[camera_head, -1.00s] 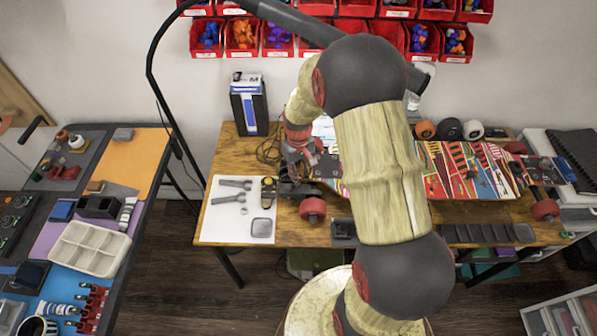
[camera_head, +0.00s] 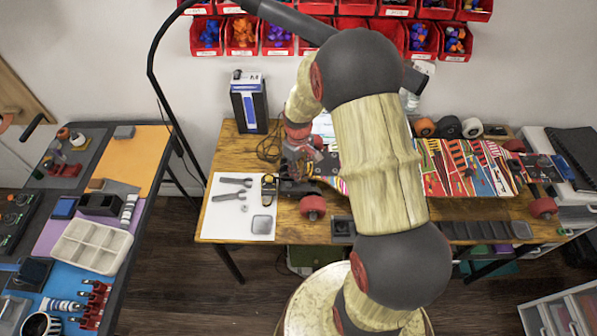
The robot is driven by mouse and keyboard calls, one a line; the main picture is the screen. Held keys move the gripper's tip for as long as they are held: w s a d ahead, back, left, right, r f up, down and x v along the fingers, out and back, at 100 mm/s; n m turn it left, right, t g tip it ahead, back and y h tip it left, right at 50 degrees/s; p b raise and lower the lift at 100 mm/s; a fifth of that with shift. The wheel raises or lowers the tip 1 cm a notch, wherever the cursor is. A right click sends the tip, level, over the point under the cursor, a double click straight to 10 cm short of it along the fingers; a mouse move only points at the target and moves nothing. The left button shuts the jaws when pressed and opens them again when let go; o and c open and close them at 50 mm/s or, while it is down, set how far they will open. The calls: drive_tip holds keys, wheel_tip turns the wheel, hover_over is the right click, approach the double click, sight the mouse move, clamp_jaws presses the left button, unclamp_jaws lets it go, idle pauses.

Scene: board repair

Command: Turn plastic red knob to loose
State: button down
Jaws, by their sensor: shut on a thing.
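A skateboard (camera_head: 445,172) with a striped, colourful deck lies on the wooden table, its red wheels (camera_head: 312,206) showing at the front. My gripper (camera_head: 296,170) is small and dark at the left end of the board, by the truck. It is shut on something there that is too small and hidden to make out. I cannot tell the red knob apart from the other red parts at this spot. My own arm covers the middle of the board.
A white sheet (camera_head: 219,224) with grey wrenches (camera_head: 231,195) and a yellow-black tool (camera_head: 268,187) lies left of the board. A black box (camera_head: 249,108) stands behind. Loose wheels (camera_head: 448,127) sit at the back. A side table (camera_head: 147,155) stands left, across a floor gap.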

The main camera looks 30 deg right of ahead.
drive_tip(key=c, duration=1.7)
unclamp_jaws()
drive_tip(key=shift+c, duration=0.2)
drive_tip(key=shift+r, duration=0.1)
wheel_tip(320, 180, up, 12)
